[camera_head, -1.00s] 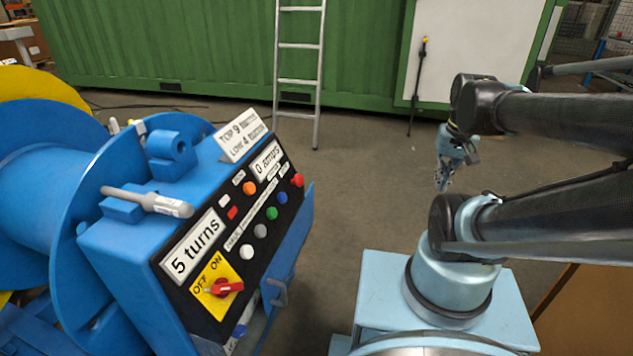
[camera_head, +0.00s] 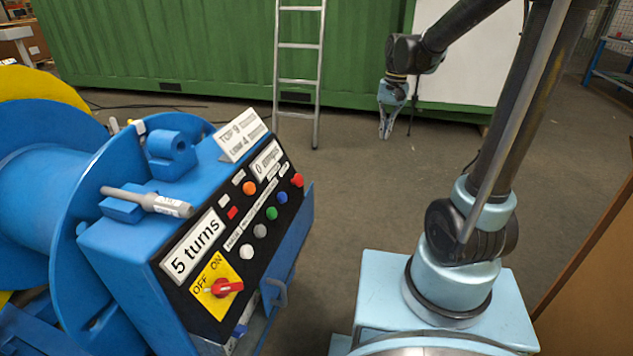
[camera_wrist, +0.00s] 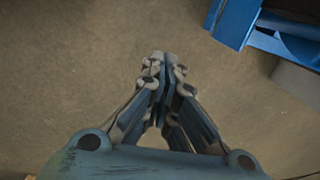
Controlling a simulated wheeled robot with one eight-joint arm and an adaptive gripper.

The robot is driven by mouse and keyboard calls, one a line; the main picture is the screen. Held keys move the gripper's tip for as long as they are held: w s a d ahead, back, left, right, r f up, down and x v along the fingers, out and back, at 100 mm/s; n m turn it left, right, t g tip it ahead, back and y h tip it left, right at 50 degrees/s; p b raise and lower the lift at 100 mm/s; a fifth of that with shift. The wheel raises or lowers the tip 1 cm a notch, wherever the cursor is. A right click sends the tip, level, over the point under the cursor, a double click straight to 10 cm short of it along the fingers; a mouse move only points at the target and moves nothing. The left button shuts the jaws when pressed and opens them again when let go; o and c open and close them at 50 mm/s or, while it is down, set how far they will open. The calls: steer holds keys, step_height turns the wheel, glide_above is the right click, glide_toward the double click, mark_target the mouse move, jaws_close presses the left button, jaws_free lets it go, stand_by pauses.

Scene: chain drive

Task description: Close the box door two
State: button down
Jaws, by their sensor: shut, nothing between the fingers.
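The blue control box (camera_head: 130,245) stands at left, with a sloped black panel of buttons on top. A blue door-like panel (camera_head: 297,235) stands out along its right side, and a small grey-blue handle (camera_head: 279,292) shows below the panel edge. I cannot tell for sure which part is door two. My gripper (camera_head: 385,136) points down over the floor, to the right of the box and well apart from it. In the wrist view its fingers (camera_wrist: 163,62) are together and empty. A blue edge (camera_wrist: 236,22) shows at that view's top right.
A ladder (camera_head: 299,80) leans by the green container (camera_head: 180,50) at the back. A large blue reel (camera_head: 50,180) is at left. A brown panel (camera_head: 590,270) stands at right. The floor between the box and my base is clear.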

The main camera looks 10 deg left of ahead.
mark_target(309, 189)
steer(key=w+a+f+g, duration=0.1)
steer(key=w+a+f, duration=0.2)
steer(key=a+f, duration=0.35)
steer(key=w+a+f, duration=0.4)
steer(key=a, duration=0.5)
steer(key=w+a+f+g, duration=0.1)
steer(key=w+a+f, duration=0.2)
steer(key=a+f, duration=0.3)
steer(key=s+a+f, duration=0.2)
steer(key=s+f, duration=0.4)
steer(key=f, duration=0.2)
steer(key=shift+s+f+h, duration=0.2)
steer(key=shift+s+h, duration=0.1)
steer(key=shift+s, duration=0.05)
steer(key=shift+s, duration=0.1)
steer(key=s, duration=0.9)
steer(key=shift+a, duration=0.3)
steer(key=shift+w, duration=0.1)
